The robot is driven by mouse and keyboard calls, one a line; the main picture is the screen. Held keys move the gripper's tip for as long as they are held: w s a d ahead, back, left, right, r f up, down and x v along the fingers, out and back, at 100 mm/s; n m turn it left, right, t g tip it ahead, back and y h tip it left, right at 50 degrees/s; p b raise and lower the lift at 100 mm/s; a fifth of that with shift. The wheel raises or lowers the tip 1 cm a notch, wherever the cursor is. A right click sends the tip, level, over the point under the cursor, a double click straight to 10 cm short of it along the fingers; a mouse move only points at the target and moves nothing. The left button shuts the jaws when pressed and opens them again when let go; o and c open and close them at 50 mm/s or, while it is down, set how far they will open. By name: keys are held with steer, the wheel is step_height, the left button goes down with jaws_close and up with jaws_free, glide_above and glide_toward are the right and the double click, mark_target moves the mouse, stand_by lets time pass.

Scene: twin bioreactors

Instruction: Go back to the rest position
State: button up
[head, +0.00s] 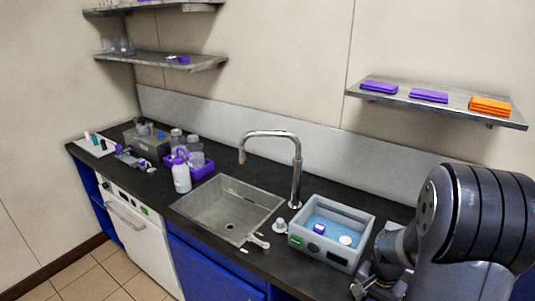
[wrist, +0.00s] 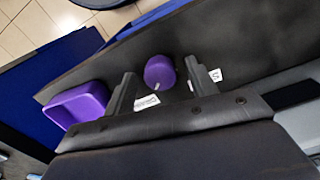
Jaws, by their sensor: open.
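My gripper (head: 366,285) is low at the right of the head view, above the counter's right part and right of the grey basin. In the wrist view its two dark fingers (wrist: 163,84) stand apart. A round purple object (wrist: 159,71) shows between the fingers, with a visible gap on each side, so it does not look gripped. A purple tray (wrist: 77,104) lies to the left in the wrist view. My arm hides the counter's right end in the head view.
The grey basin (head: 366,221) holds blue liquid and small items. A sink (head: 226,207) with a curved tap (head: 297,165) is left of it. Bottles (head: 181,176) stand farther left. A shelf (head: 437,101) with folded cloths hangs above on the right.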

steer(key=n+p, duration=0.2)
steer(key=n, duration=0.5)
steer(key=shift+r, duration=0.1)
steer(key=n+p, duration=0.3)
steer(key=n, duration=0.3)
steer(key=shift+r, duration=0.55)
